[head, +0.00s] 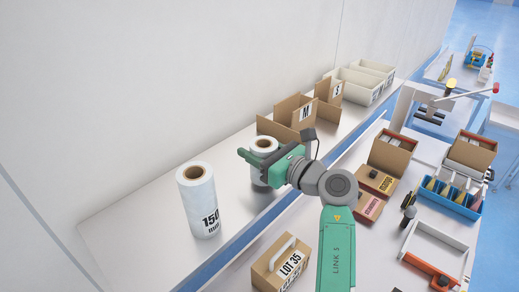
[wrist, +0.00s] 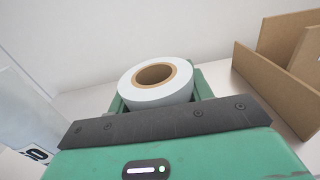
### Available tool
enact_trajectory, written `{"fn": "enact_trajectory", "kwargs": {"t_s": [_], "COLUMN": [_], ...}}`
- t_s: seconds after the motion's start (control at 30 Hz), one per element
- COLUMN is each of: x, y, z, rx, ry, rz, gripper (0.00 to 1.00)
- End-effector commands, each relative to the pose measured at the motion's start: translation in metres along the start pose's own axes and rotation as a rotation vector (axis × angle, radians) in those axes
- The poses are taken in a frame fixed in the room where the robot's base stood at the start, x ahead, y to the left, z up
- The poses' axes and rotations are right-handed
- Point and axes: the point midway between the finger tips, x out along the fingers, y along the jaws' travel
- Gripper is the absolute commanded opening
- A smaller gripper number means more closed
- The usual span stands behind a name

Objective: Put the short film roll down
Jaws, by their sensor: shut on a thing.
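The short film roll (head: 264,146) is white with a brown cardboard core. My gripper (head: 258,158) is shut around it, and the roll is upright at the back shelf, right of the tall roll. In the wrist view the short film roll (wrist: 156,82) sits between the green fingers, its top ring and core showing. Its lower part is hidden by my gripper, and I cannot tell whether its base touches the shelf. The tall film roll (head: 199,200) marked 150 stands upright on the shelf to the left; its edge also shows in the wrist view (wrist: 22,125).
Cardboard bins (head: 300,115) marked M and S stand on the shelf to the right, with pale bins (head: 362,82) beyond. A LOT 35 box (head: 281,265) is in front. The shelf (head: 135,222) is bare left of the tall roll.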

Motion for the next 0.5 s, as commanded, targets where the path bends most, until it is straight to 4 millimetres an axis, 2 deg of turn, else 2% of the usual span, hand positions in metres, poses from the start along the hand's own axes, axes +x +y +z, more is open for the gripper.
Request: {"fn": "enact_trajectory", "kwargs": {"t_s": [0.1, 0.43, 0.47, 0.5], "x": [0.0, 0.0, 0.0, 0.0], "y": [0.001, 0.0, 0.0, 0.0], "z": [-0.01, -0.016, -0.015, -0.015], "rx": [0.0, -0.002, -0.001, -0.001], "ry": [-0.002, -0.002, -0.001, -0.001], "rz": [0.0, 0.0, 0.0, 0.0], "gripper": [0.19, 0.19, 0.54, 0.62]}}
